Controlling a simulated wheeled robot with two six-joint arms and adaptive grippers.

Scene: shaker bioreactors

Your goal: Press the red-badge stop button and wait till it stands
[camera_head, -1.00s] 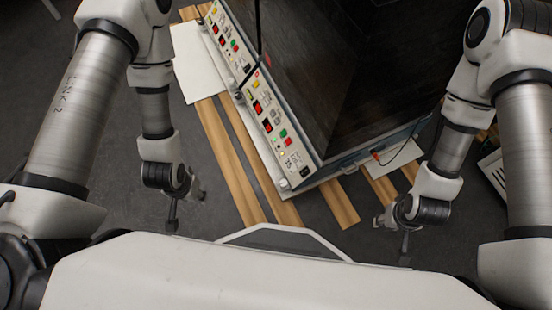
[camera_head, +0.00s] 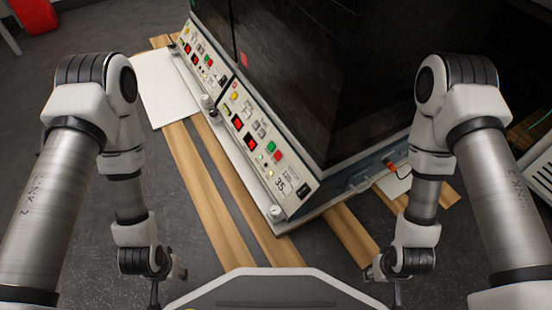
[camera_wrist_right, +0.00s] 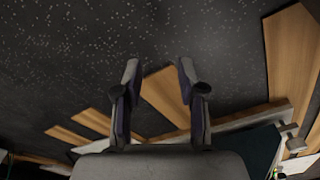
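The shaker bioreactor has two sloped control panels, a near panel (camera_head: 262,150) and a far panel (camera_head: 204,57). The near panel carries yellow, green and red buttons, including a red button (camera_head: 277,156) beside a green one (camera_head: 271,146), and red displays. The far panel has similar small controls. A small red badge (camera_head: 243,59) is on the dark housing close to where the panels meet. My left gripper (camera_head: 167,284) hangs low left of the machine, away from the panels; its opening is unclear. My right gripper (camera_head: 385,284) is low right; its fingers are open and empty in the right wrist view (camera_wrist_right: 158,75).
The machine stands on wooden slats (camera_head: 222,210) over a dark floor. A white board (camera_head: 165,88) lies by the far panel. An orange-tipped connector (camera_head: 391,168) sticks out of the machine's right side. Dark floor is free left of the slats.

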